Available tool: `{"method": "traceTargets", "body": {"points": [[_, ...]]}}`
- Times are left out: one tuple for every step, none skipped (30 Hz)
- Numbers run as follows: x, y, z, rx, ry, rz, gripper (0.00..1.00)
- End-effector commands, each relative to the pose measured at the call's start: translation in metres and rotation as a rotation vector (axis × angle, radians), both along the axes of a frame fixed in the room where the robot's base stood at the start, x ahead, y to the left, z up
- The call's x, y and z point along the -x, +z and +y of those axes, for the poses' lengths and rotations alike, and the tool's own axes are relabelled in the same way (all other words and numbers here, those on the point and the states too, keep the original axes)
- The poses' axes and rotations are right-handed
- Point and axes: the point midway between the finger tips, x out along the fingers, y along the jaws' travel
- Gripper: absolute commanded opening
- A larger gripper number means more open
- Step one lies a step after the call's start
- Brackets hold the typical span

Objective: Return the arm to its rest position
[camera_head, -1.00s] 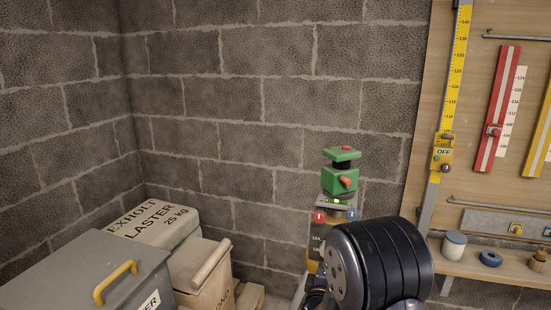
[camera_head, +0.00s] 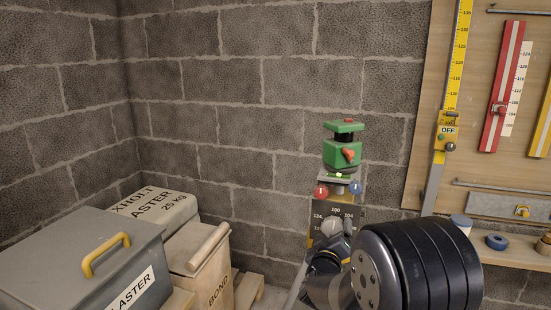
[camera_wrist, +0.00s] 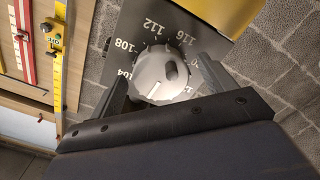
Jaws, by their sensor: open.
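My gripper (camera_wrist: 163,64) shows in the wrist view with its two dark fingers apart. A round pale grey knob (camera_wrist: 158,74) on a dark panel with a numbered scale lies in view between the fingers. I cannot tell whether the fingers touch it or how far off it is. In the head view, my arm's black rounded link is at the lower right, and my gripper end is near the numbered panel (camera_head: 348,213). The fingertips are hard to make out there.
A green device (camera_head: 342,153) with a red knob stands above the panel. At right is a wooden board (camera_head: 417,165) with yellow and red rulers (camera_head: 501,88). A grey box (camera_head: 75,262) and a wooden crate (camera_head: 207,285) stand at left. The block wall is close behind.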

Motion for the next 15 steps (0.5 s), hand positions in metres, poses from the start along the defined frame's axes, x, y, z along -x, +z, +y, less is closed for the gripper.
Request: {"method": "traceTargets", "body": {"points": [[-0.0001, -0.0046, 0.0002, -0.036, 0.000, -0.015, 0.79], [-0.0001, -0.0049, 0.0003, -0.057, 0.001, -0.021, 0.79], [0.0000, -0.0046, 0.0005, -0.086, 0.001, -0.030, 0.79], [0.0000, -0.0045, 0.0004, -0.105, 0.001, -0.038, 0.79], [0.0000, -0.0047, 0.0005, -0.127, 0.001, -0.043, 0.79], [0.0000, -0.0052, 0.0006, -0.154, 0.001, -0.051, 0.79], [0.0000, -0.0052, 0.0005, -0.174, 0.000, -0.058, 0.79], [0.0000, -0.0049, 0.0005, -0.191, 0.000, -0.065, 0.79], [0.0000, -0.0049, 0.0007, -0.217, 0.001, -0.073, 0.79], [-0.0001, -0.0052, 0.0008, -0.235, 0.002, -0.078, 0.79], [-0.0002, -0.0052, 0.0008, -0.254, 0.001, -0.085, 0.79], [-0.0001, -0.0049, 0.0007, -0.279, 0.000, -0.094, 0.79], [-0.0001, -0.0047, 0.0009, -0.296, 0.002, -0.099, 0.79], [-0.0001, -0.0051, 0.0010, -0.314, 0.001, -0.104, 0.79], [-0.0001, -0.0054, 0.0010, -0.337, 0.002, -0.111, 0.79]]}}
